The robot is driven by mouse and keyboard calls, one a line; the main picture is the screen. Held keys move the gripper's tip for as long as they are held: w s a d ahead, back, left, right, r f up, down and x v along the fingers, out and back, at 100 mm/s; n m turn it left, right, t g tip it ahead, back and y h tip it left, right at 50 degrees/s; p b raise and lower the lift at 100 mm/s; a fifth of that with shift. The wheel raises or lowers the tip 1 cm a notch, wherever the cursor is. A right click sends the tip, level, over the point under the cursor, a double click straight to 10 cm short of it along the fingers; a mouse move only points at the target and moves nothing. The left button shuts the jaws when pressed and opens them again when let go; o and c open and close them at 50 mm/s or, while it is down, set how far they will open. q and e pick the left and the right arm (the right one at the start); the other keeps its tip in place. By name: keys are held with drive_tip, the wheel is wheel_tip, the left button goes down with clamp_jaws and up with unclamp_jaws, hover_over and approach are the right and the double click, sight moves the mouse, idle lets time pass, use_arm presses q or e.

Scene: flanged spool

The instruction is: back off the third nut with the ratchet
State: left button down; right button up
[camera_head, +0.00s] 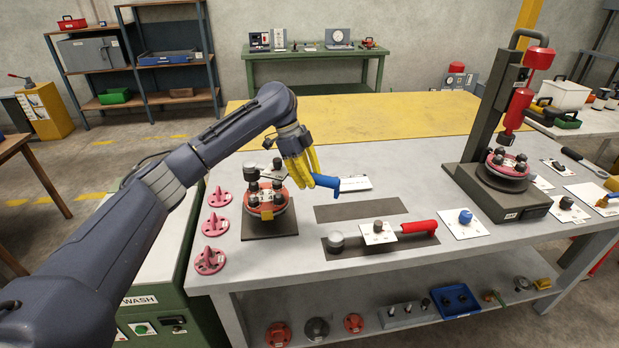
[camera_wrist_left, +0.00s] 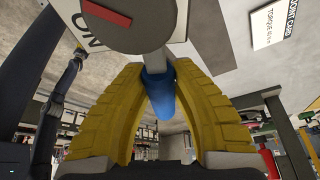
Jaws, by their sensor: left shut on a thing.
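My left gripper (camera_head: 312,177) has yellow fingers closed around the blue handle of the ratchet (camera_head: 326,183). The blue handle also shows between the fingers in the left wrist view (camera_wrist_left: 158,95), with a round grey head (camera_wrist_left: 128,18) bearing a red mark beyond it. The ratchet points left toward the flanged spool (camera_head: 283,205), which stands on a dark plate at the left of the bench. Several dark nuts show on its red flange. The ratchet's head end is over the spool's top; whether it sits on a nut I cannot tell.
A red-handled wrench (camera_head: 418,227) lies on a dark mat right of the spool. Several pink flanged parts (camera_head: 214,226) lie along the left bench edge. A press-like stand (camera_head: 490,130) with another flanged part stands at right. An empty dark mat (camera_head: 360,209) lies between.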

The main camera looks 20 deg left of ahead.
use_arm(q)
drive_tip(key=shift+f, duration=2.05)
drive_tip(key=w+n+t, duration=0.1)
drive_tip(key=w+n, duration=0.1)
drive_tip(key=w, duration=0.2)
drive_tip(key=shift+w+n, duration=0.1)
drive_tip(key=shift+n, duration=0.2)
drive_tip(key=w+n, duration=0.1)
drive_tip(key=w, duration=0.1)
drive_tip(key=w+a+n+t, duration=0.1)
drive_tip(key=shift+w, duration=0.4)
